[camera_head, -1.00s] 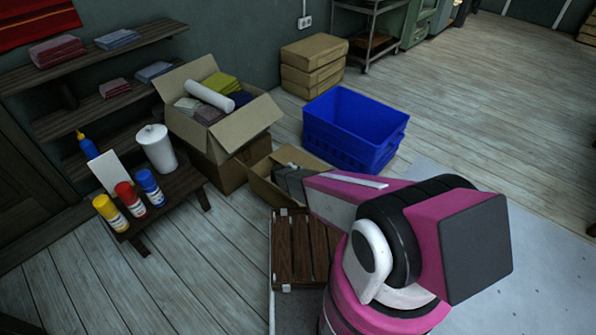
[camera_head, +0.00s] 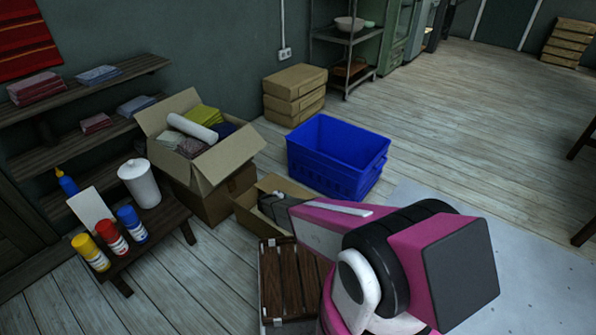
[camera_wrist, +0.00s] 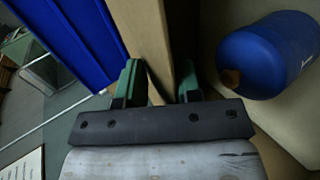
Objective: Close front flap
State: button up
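A small open cardboard box (camera_head: 243,214) stands on the floor in the head view, left of the blue crate. My arm covers part of it, and my gripper is hidden there. In the wrist view my gripper (camera_wrist: 162,88) shows two green fingertips set apart, with an upright cardboard edge (camera_wrist: 142,25) between them. I cannot tell whether either finger touches the cardboard. A blue bottle (camera_wrist: 265,55) lies to the right of the fingers, against pale cardboard. I cannot tell which flap is the front one.
A blue crate (camera_head: 325,172) stands close to the box and also shows in the wrist view (camera_wrist: 60,35). A larger filled carton (camera_head: 215,205) is at left, beside a low bench (camera_head: 165,222) with bottles. A slatted wooden crate (camera_head: 290,280) is in front.

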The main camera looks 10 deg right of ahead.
aim_at(291, 193)
jog(key=r, duration=0.4)
jog(key=w+d+r, duration=0.1)
jog(key=r, duration=0.1)
jog(key=shift+w+d+r, duration=0.1)
jog(key=shift+r, duration=0.1)
jog(key=shift+w+d+r+g+y, duration=0.2)
jog(key=shift+r+g+y, duration=0.05)
jog(key=shift+r, duration=0.1)
jog(key=shift+w+d+r+g+y, duration=0.15)
jog(key=shift+w+r+g+y, duration=0.1)
jog(key=shift+r, duration=0.1)
jog(key=w+d+r+g+y, duration=0.4)
jog(key=w+d+g+y, duration=0.6)
jog(key=w+d, duration=0.1)
jog(key=v, duration=0.9)
jog(key=shift+r, duration=0.35)
jog(key=x, duration=1)
jog(key=shift+s+a, duration=0.3)
